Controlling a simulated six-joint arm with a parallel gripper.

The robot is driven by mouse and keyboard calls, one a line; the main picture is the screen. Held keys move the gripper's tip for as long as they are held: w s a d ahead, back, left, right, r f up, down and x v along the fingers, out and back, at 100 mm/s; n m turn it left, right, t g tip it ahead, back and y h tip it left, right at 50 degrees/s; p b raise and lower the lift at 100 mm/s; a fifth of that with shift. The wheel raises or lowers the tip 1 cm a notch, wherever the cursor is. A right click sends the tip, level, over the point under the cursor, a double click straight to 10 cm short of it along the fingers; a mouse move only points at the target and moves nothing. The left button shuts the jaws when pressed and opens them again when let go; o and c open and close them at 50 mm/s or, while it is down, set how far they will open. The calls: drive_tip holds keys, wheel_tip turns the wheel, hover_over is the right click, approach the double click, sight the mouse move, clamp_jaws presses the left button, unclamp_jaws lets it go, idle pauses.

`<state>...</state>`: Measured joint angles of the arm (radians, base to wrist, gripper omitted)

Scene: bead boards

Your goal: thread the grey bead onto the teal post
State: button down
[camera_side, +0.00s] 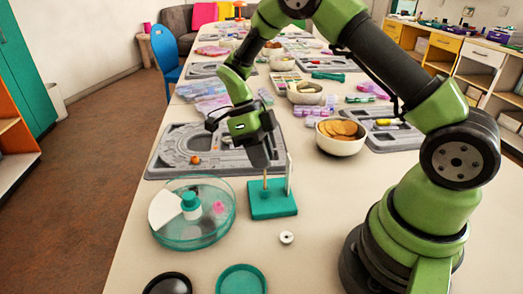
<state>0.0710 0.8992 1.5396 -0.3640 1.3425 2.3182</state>
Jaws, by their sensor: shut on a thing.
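A teal block (272,202) stands on the table in the side view. A thin tan post (265,181) rises from its left part and a taller whitish post (289,174) from its right part. I see no post that is clearly teal itself. My gripper (261,164) points down just over the tan post, its dark fingers shut. The grey bead is between the fingers and mostly hidden by them; I cannot tell whether it touches the post's tip.
A small white bead (287,237) lies in front of the block. A clear round dish (232,222) with teal and pink pieces stands at left. Dark and teal rings lie in front. A grey track tray (160,168) is behind, and a bowl of biscuits (341,146) at right.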

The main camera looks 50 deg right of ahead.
drive_tip(key=shift+f, duration=0.4)
drive_tip(key=c, duration=0.9)
unclamp_jaws()
drive_tip(key=v, duration=1)
